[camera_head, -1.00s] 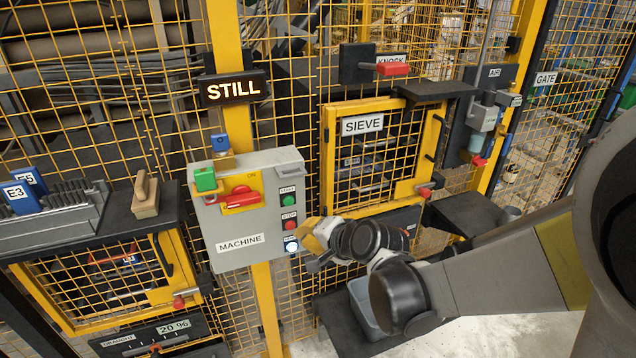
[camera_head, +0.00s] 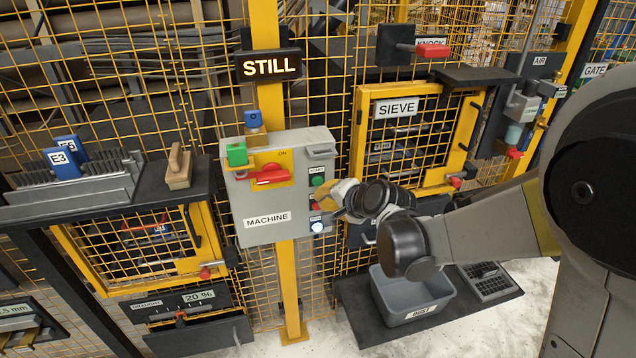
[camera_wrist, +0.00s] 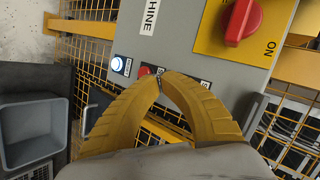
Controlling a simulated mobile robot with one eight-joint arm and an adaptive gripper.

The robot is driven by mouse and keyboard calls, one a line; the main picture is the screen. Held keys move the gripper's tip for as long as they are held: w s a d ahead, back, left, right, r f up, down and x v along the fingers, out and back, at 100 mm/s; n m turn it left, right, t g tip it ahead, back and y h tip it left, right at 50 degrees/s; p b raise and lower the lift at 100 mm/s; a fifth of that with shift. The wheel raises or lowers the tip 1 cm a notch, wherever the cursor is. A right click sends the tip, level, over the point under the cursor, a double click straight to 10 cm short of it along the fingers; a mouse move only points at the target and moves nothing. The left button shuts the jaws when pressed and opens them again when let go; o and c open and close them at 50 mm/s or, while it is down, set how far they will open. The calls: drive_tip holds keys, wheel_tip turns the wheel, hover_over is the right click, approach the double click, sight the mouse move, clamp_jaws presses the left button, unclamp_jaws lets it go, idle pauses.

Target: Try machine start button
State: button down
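The grey machine box (camera_head: 262,222) hangs on a yellow post, with a MACHINE label. On its right side are a green start button (camera_head: 318,181), a partly hidden red stop button (camera_head: 315,205) and a lit white-blue button (camera_head: 317,227). Its red rotary switch (camera_head: 270,176) lies toward the ON mark. My gripper (camera_wrist: 161,82) has its yellow fingertips together, with nothing seen between them. They are in front of the button column, beside the red stop button (camera_wrist: 145,72). The start button is hidden behind a finger in the wrist view. I cannot tell whether the tips touch the panel.
A sign reading STILL (camera_head: 268,66) is above the box. A sieve door (camera_head: 397,107) with a yellow frame is to the right. A grey bin (camera_head: 412,297) stands on a low shelf below. A shelf with a wooden block (camera_head: 178,166) is at left.

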sight(313, 190)
drive_tip(key=shift+w+a, duration=0.25)
drive_tip(key=shift+w, duration=0.8)
idle(0.7)
drive_tip(key=shift+w+a, duration=0.15)
drive_tip(key=shift+w, duration=0.25)
drive_tip(key=shift+w+a, duration=0.1)
drive_tip(key=shift+w, duration=0.3)
idle(0.6)
drive_tip(key=shift+s, duration=0.1)
drive_tip(key=shift+s+d, duration=0.25)
drive_tip(key=shift+s, duration=0.45)
drive_tip(key=shift+s+d, duration=0.25)
drive_tip(key=shift+s, duration=0.55)
drive_tip(key=shift+s+d, duration=0.2)
drive_tip(key=shift+s, duration=0.65)
drive_tip(key=shift+s+d, duration=0.25)
drive_tip(key=shift+s, duration=0.55)
